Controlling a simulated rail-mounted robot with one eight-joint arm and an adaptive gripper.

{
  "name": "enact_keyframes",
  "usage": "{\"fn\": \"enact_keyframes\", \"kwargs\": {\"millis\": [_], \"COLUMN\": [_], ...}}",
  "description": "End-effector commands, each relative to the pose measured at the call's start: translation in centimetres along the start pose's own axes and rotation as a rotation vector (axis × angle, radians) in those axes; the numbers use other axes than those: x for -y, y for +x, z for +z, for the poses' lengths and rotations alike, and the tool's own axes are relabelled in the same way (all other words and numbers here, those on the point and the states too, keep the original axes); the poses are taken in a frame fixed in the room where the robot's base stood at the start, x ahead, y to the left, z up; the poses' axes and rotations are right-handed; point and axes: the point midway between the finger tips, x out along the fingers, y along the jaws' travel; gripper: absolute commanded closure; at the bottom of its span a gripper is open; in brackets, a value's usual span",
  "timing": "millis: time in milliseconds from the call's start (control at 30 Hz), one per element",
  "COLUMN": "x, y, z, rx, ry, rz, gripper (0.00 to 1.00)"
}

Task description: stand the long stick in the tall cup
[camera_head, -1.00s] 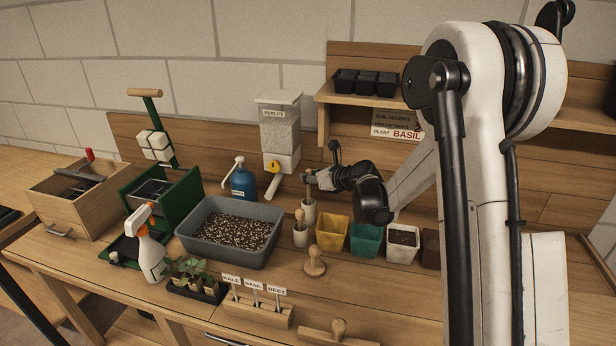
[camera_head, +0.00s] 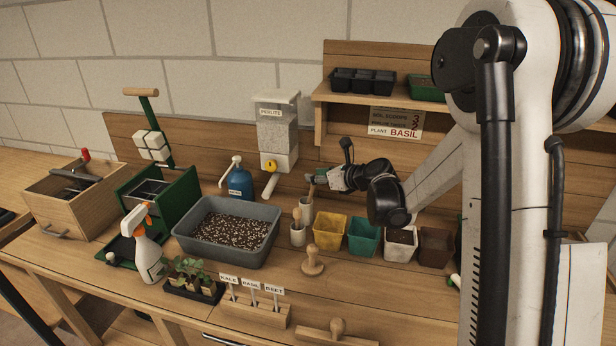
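The tall cup (camera_head: 306,212) is a pale cylinder behind a shorter pale cup (camera_head: 298,237). A thin wooden stick (camera_head: 311,191) rises from the tall cup's mouth, leaning slightly right, with its upper end at my fingertips. It looks like the long stick; its lower end is hidden by the cup. Another wooden stick (camera_head: 297,215) stands in the shorter cup. My gripper (camera_head: 314,179) comes in from the right, just above the tall cup. It is too small in view to tell whether the fingers grip the stick or stand open around it.
Yellow (camera_head: 330,232), teal (camera_head: 364,238), white and brown pots stand right of the cups. A wooden tamper (camera_head: 313,262) stands in front. The grey soil tub (camera_head: 182,236) is on the left. The perlite dispenser (camera_head: 277,135) stands behind.

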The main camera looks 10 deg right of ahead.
Motion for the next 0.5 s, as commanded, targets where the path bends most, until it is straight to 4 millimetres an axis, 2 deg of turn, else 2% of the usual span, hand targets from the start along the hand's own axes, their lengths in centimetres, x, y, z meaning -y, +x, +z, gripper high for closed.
{"fn": "enact_keyframes", "kwargs": {"millis": [200,333,500], "x": [0.0,0.0,-0.1], "y": [-3.9,-5.4,-6.4], "z": [-0.1,0.0,0.1], "rx": [0.0,0.0,-0.002], "ry": [0.001,0.0,-0.006], "rz": [-0.001,-0.001,0.001], "gripper": [0.73,0.73,0.73]}}
